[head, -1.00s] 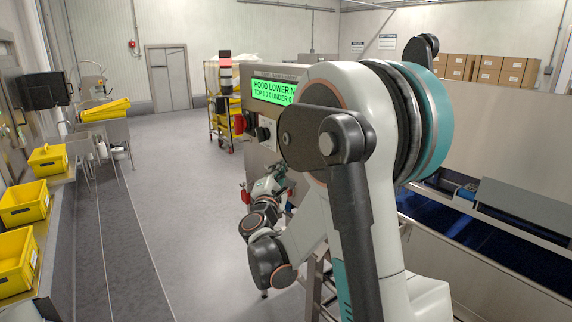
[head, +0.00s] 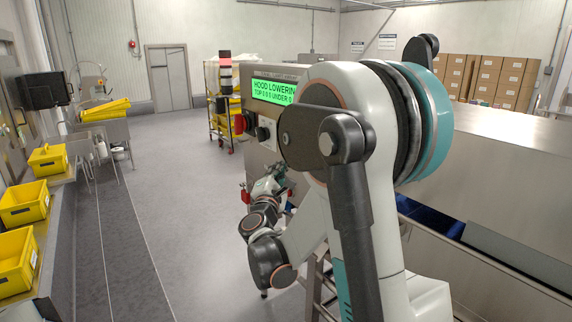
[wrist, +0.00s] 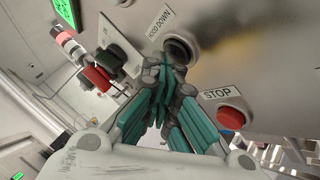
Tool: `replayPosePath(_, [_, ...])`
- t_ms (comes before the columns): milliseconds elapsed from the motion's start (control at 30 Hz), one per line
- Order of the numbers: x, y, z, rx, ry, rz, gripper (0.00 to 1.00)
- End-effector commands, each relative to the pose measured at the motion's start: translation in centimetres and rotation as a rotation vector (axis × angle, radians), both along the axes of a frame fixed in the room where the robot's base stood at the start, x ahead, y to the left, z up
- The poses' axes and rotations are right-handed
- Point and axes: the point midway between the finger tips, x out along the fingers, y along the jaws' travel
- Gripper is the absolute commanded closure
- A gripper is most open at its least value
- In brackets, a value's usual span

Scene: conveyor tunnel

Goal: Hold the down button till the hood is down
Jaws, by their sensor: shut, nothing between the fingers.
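In the wrist view, the dark round hold-down button (wrist: 178,50) sits under a label that seems to read HOOD DOWN. My gripper (wrist: 165,68) is shut, with its fingertips at that button; they hide part of it, and they look to be touching it. In the head view, my gripper (head: 279,172) is at the panel front, mostly small and partly hidden by my arm. The green display (head: 272,91) reads HOOD LOWERING, with its end cut off by my arm. The steel hood (head: 480,150) is at the right, above the conveyor.
A red STOP button (wrist: 231,118) is right of the fingers in the wrist view. A red knob (wrist: 97,76) and a black selector (wrist: 118,62) are to the left. Yellow bins (head: 24,203) line the left bench. Open floor (head: 175,220) lies left of the panel.

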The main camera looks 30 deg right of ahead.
Motion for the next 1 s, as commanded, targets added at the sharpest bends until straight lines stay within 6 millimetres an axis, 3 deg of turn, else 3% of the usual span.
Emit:
replayPosePath(733, [0.0,0.0,0.0,0.0,0.0,-0.001,1.0])
replayPosePath(1000, [0.0,1.2,0.0,0.0,0.0,0.001,1.0])
